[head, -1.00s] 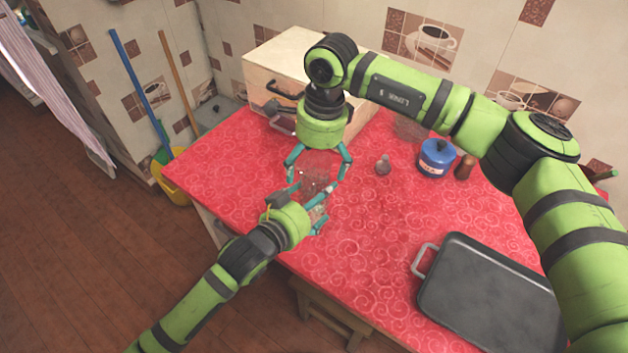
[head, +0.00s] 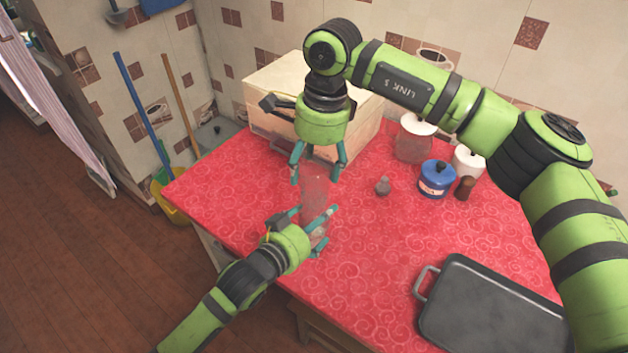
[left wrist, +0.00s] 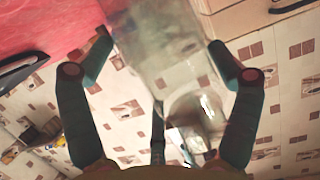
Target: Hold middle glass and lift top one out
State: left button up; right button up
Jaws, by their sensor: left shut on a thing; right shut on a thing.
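A stack of clear glasses (head: 315,191) stands upright on the red counter; single rims are hard to tell apart. My right gripper (head: 317,176) points down from above with its fingers shut on the top glass. My left gripper (head: 321,228) comes in low from the front left and is shut around the stack, at what seems to be the middle glass. In the left wrist view the clear glass (left wrist: 178,65) runs between the left fingers (left wrist: 160,50). The lowest glass is mostly hidden behind the left gripper in the head view.
The red oilcloth counter (head: 350,270) is clear around the stack. A wooden box (head: 285,80) stands behind.

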pick_arm(q)
jog(key=shift+a+f, duration=0.1)
jog(key=shift+f, duration=0.1)
jog(key=o, duration=1.1)
jog(key=shift+c, duration=0.2)
jog(key=shift+r, duration=0.1)
pick_arm(e)
notch_tip(320, 180, up, 4)
jog(key=shift+r, duration=0.1)
pick_arm(q)
jog(key=v, duration=1.2)
